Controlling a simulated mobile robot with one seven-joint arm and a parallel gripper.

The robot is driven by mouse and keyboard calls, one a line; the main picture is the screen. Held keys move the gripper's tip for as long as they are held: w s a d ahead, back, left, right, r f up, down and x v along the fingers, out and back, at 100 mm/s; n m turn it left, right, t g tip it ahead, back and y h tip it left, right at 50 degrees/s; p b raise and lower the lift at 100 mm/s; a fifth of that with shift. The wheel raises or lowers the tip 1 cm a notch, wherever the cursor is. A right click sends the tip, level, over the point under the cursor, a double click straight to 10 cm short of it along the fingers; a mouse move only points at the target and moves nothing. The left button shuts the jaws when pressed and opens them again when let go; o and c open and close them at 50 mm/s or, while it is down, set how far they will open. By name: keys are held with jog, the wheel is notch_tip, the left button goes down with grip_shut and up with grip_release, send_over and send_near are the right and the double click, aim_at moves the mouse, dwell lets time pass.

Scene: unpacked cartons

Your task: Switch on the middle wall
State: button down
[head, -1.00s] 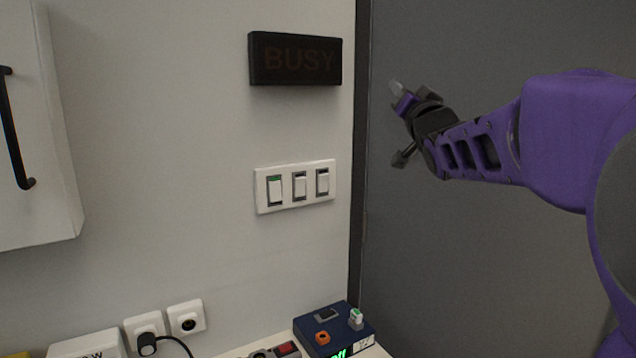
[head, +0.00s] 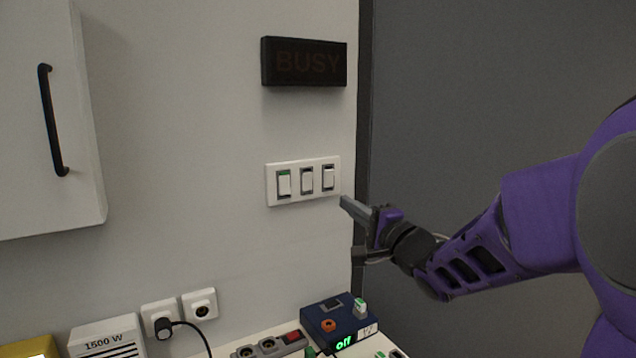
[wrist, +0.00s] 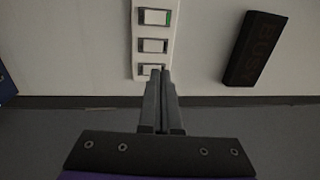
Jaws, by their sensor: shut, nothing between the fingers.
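A white wall plate (head: 271,188) holds three rocker switches in a row. The middle switch (head: 306,181) is white in a dark frame, with no green showing. The left switch (head: 284,184) shows a green strip at its top; the right switch (head: 328,178) shows none. My gripper (head: 345,202) is shut and empty, just right of and below the plate in the head view. In the wrist view the plate (wrist: 138,47) appears turned, with the middle switch (wrist: 152,46) beyond my fingertips (wrist: 161,73), which partly cover the nearest switch. I cannot tell whether they touch.
A dark, unlit BUSY sign (head: 304,62) hangs above the plate. A grey door or panel (head: 450,90) is at the right. A cabinet (head: 75,190) hangs at the left. Sockets (head: 199,304) and a blue box (head: 326,318) reading "off" are below.

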aim_at(308, 175)
jog(key=x, duration=1.3)
jog(key=shift+w+a+b, duration=0.2)
jog(key=shift+w+b, duration=0.1)
jog(key=shift+b, duration=0.1)
jog(key=shift+w+a+r, duration=0.1)
jog(key=shift+w+r, duration=0.05)
jog(key=shift+r, duration=0.1)
